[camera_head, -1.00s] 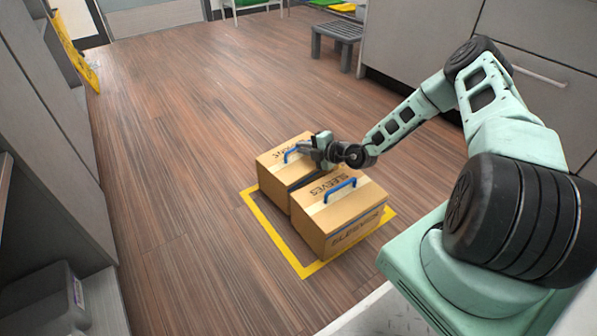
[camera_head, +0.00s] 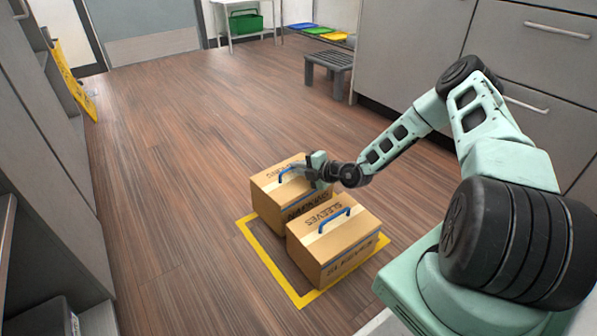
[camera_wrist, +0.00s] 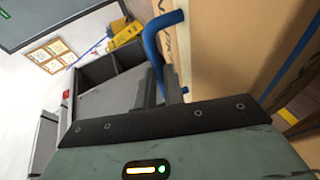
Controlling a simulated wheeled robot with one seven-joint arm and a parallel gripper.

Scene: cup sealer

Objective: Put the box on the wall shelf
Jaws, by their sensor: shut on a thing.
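My gripper (camera_head: 306,170) is shut on the blue handle of the far box. The wrist view shows the blue handle (camera_wrist: 155,50) close in front of my gripper and the box's side (camera_wrist: 225,45) at the right. The near box stands on the floor inside a yellow outline. I cannot make out a wall shelf for certain.
Grey shelving (camera_head: 40,150) runs along the left. A grey step stool (camera_head: 328,72) stands by the grey cabinets (camera_head: 410,50) at the back right. A yellow wet-floor sign (camera_head: 72,80) leans at the far left. The middle floor is clear.

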